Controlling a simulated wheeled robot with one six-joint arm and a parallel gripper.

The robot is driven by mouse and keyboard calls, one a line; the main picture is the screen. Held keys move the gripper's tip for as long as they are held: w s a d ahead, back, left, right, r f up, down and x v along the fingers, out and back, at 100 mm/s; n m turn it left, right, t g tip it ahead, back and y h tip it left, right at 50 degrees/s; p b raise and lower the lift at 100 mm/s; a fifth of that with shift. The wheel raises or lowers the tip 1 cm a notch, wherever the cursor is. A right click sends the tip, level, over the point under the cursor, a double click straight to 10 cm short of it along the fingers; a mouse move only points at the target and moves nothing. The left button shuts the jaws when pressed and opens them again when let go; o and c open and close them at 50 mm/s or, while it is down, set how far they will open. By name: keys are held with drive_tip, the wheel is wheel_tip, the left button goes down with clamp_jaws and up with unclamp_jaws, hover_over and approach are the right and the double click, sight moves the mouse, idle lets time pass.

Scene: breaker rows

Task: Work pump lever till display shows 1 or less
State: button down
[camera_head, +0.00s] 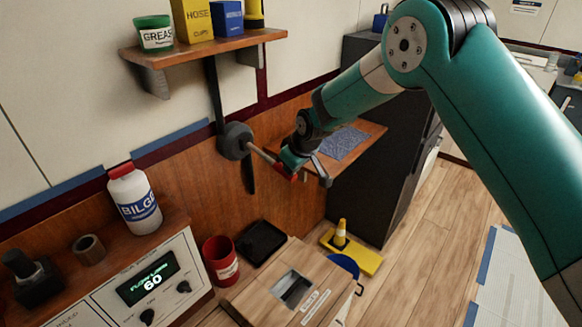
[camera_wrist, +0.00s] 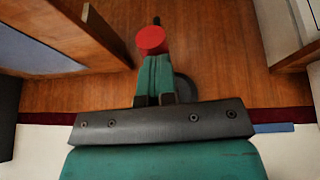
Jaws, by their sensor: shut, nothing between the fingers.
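The pump lever has a dark round hub (camera_head: 235,141) on the wood-panelled wall and a thin rod ending in a red grip (camera_head: 287,175). The rod slopes down to the right. My gripper (camera_head: 293,161) is shut and empty, right at the red grip. In the wrist view, the red grip's round end (camera_wrist: 152,40) shows just beyond my closed fingertips (camera_wrist: 154,60). I cannot tell whether they touch. The green display (camera_head: 152,281) on the white panel at lower left appears to read 60.
A shelf (camera_head: 205,46) with a grease tub and boxes hangs above the lever. A small wooden shelf (camera_head: 368,132) with a blue cloth is close behind my gripper. A BILGE bottle (camera_head: 134,198) stands on the counter. A red can (camera_head: 221,260) and a wooden box (camera_head: 262,300) stand below.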

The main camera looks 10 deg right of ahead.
drive_tip(key=shift+s+d+f, duration=0.1)
drive_tip(key=shift+s+f, duration=0.05)
drive_tip(key=shift+f, duration=0.1)
drive_tip(key=v, duration=1.4)
drive_tip(key=shift+s, duration=0.3)
